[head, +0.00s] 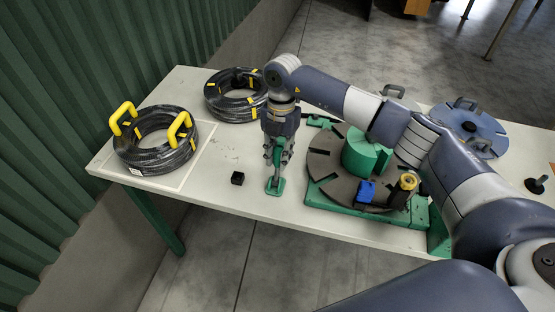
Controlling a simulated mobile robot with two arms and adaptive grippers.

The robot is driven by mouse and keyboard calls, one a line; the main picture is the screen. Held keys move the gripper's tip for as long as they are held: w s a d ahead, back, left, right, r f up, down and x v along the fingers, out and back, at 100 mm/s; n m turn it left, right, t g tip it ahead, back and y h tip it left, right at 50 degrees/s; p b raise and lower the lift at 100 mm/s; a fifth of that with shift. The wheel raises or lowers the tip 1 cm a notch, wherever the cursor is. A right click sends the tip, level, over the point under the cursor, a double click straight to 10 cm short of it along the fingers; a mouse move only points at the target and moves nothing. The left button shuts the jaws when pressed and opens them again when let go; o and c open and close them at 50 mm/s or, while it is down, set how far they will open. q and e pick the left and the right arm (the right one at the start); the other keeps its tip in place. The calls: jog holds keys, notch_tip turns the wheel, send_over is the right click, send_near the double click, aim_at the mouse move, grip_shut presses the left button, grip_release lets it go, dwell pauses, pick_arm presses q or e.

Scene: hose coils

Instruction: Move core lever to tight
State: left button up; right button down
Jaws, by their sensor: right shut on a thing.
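My right gripper (277,165) points down near the front edge of the table, left of the turntable. It is shut on a green upright piece that looks like the core lever (275,187); its flat green foot shows below the fingers on the table. The fingers hide most of its upper part, so its exact setting cannot be read. The dark round turntable (325,176) carries a green core drum (362,158) in its middle. My left gripper is not in view.
A black hose coil with yellow handles (153,152) lies at the left, another coil (222,102) behind. A small black block (237,178) lies left of my gripper. The turntable's blue block (366,191) stands right. A blue disc (481,137) lies at the far right.

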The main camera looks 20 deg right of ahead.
jog(key=shift+w+d, duration=0.3)
jog(key=shift+w, duration=0.2)
jog(key=c, duration=1.7)
grip_release()
jog(key=o, duration=0.4)
jog(key=shift+f, duration=0.15)
jog(key=r, duration=0.8)
jog(key=w+r, duration=0.1)
jog(key=r, duration=0.3)
jog(key=shift+w+d, duration=0.1)
jog(key=shift+d, duration=0.3)
jog(key=shift+f, duration=0.1)
